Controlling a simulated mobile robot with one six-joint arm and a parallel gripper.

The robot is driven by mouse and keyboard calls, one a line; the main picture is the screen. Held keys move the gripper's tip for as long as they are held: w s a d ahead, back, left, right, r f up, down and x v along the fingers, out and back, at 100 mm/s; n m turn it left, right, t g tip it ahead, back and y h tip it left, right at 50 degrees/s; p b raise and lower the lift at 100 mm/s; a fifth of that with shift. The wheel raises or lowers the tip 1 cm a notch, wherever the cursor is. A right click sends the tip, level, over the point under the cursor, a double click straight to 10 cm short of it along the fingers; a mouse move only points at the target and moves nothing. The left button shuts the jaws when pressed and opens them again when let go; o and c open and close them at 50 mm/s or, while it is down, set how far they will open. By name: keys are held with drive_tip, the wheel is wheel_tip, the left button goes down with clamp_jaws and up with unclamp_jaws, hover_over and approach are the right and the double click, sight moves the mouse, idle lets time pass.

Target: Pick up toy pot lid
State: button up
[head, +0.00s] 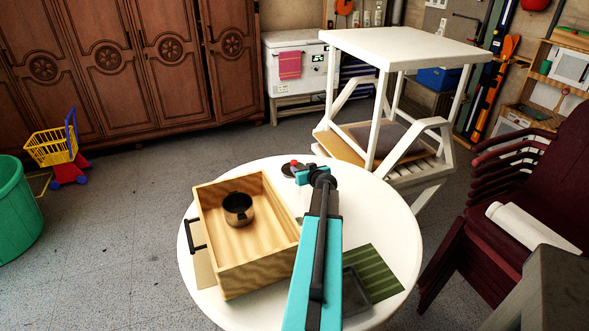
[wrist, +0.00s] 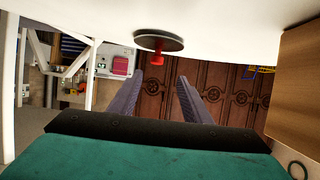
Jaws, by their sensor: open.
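The toy pot lid (head: 289,172) is a dark disc with a red knob. It lies on the far part of the round white table (head: 395,215), knob up, just beyond the wooden box. The wrist view appears upside down and shows the lid (wrist: 172,43) ahead of the fingers, with its red knob hanging toward the picture's middle. My gripper (head: 307,176) is close beside the lid in the head view. In the wrist view my gripper (wrist: 158,80) is open, with nothing between its fingers and a gap to the lid.
An open wooden box (head: 255,270) with a dark handle stands left of my arm and holds a small dark pot (head: 238,209). Its wall (wrist: 297,90) fills the wrist view's right side. A green striped mat (head: 372,272) and dark tray (head: 355,292) lie right of my arm.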

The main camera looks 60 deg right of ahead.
sight(295, 163)
drive_tip(key=shift+s+d, duration=0.15)
drive_tip(key=shift+d, duration=0.05)
drive_tip(key=shift+p+x, duration=0.55)
drive_tip(key=shift+x, duration=0.95)
drive_tip(key=shift+p+x, duration=0.8)
drive_tip(key=shift+x, duration=1.9)
drive_tip(key=shift+s+d+f, duration=0.1)
drive_tip(key=shift+s, duration=0.05)
drive_tip(key=shift+d, duration=0.1)
drive_tip(key=shift+p+x, duration=0.75)
drive_tip(key=shift+x, duration=0.1)
drive_tip(key=shift+p+x, duration=0.85)
drive_tip(key=shift+x, duration=0.85)
